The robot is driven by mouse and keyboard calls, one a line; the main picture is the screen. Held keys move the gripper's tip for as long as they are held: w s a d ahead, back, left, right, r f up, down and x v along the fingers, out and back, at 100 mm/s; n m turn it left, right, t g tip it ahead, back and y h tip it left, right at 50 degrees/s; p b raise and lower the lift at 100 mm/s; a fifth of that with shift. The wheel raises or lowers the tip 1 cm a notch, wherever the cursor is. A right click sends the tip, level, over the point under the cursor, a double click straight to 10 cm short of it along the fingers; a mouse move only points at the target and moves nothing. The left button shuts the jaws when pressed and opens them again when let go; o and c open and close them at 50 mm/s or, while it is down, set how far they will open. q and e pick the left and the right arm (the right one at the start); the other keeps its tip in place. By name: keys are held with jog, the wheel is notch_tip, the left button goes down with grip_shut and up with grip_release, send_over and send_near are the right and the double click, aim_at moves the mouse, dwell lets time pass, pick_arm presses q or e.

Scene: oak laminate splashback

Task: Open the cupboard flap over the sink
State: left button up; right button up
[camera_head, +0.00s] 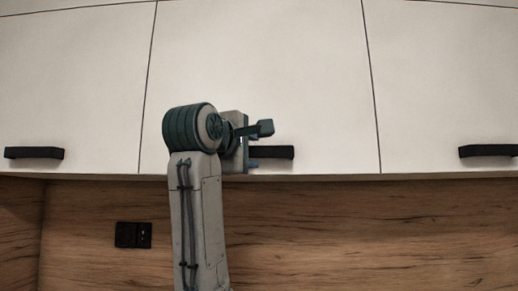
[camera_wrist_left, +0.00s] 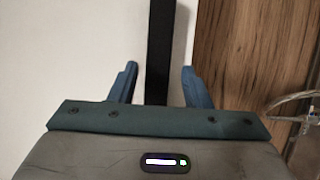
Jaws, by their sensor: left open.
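The white cupboard flap (camera_head: 270,70) is the middle one of three fronts in the head view. It looks closed, flush with its neighbours. Its black bar handle (camera_head: 278,152) sits near its lower edge, and its left part is hidden behind my wrist. My left gripper (camera_head: 260,146) is open at this handle. In the left wrist view the handle (camera_wrist_left: 160,45) runs between the two spread fingers, with a gap on each side. I cannot tell how deep it sits between them. My right gripper is not in view. The sink is not in view.
White fronts with black handles flank the flap: the left handle (camera_head: 34,152) and the right handle (camera_head: 488,150). The wood splashback (camera_head: 350,235) lies below, with a black socket (camera_head: 133,235). A blurred, thin, shiny thing (camera_wrist_left: 300,105) shows at the right edge of the left wrist view.

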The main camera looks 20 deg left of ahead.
aim_at(257, 152)
pick_arm(q)
jog(key=w, duration=0.1)
jog(key=w+p, duration=0.1)
jog(key=w, duration=0.1)
jog(key=shift+d+r, duration=0.2)
jog(key=shift+w+f, duration=0.15)
jog(key=shift+w, duration=0.35)
jog(key=shift+c, duration=0.2)
jog(key=shift+s, duration=0.1)
grip_shut()
